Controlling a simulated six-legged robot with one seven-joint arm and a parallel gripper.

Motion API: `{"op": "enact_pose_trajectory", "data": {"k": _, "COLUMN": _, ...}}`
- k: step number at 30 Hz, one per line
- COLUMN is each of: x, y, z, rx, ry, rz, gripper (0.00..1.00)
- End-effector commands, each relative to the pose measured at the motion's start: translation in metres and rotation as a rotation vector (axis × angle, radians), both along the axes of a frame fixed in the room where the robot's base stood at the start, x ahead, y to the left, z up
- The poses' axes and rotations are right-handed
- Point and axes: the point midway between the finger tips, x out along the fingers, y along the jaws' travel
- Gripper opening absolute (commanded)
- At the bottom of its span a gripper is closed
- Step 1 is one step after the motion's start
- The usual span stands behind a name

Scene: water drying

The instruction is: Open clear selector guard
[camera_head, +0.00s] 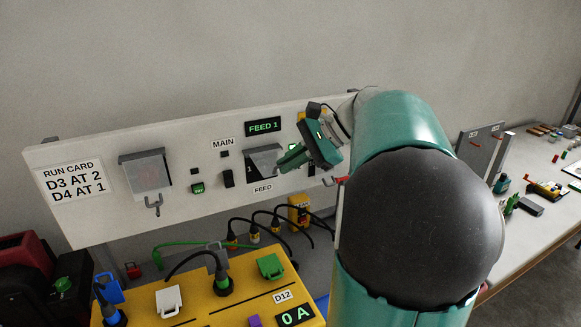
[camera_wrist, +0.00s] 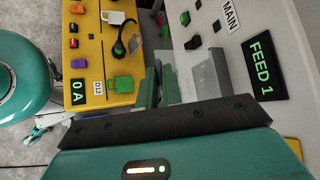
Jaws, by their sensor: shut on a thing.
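The clear selector guard (camera_wrist: 200,72) is a see-through panel above the FEED label on the white panel. In the wrist view it reaches my gripper's green fingers (camera_wrist: 160,86). In the head view my gripper (camera_head: 284,164) is at the right side of the dark FEED selector window (camera_head: 262,163), where a "1" shows. My gripper is shut on the guard's edge; the exact contact is partly hidden by the fingers. The guard looks tilted out from the panel, but its angle is hard to tell.
A second clear cover (camera_head: 147,170) with a hook below sits left on the white panel (camera_head: 100,215). A FEED 1 display (camera_head: 263,126) is above the selector. A yellow box (camera_head: 245,262) with plugs and cables stands below. A workbench (camera_head: 530,215) with tools lies at right.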

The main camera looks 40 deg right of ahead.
Motion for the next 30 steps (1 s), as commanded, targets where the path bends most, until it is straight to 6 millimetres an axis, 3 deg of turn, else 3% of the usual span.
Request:
{"op": "enact_pose_trajectory", "data": {"k": 13, "x": 0.0039, "y": -0.0011, "z": 0.001, "rx": -0.004, "ry": -0.007, "rz": -0.005, "gripper": 0.0}}
{"op": "enact_pose_trajectory", "data": {"k": 17, "x": 0.0035, "y": -0.0007, "z": 0.0008, "rx": -0.002, "ry": -0.005, "rz": -0.003, "gripper": 0.28}}
{"op": "enact_pose_trajectory", "data": {"k": 30, "x": -0.0036, "y": -0.0076, "z": 0.0078, "rx": -0.002, "ry": -0.005, "rz": -0.005, "gripper": 0.29}}
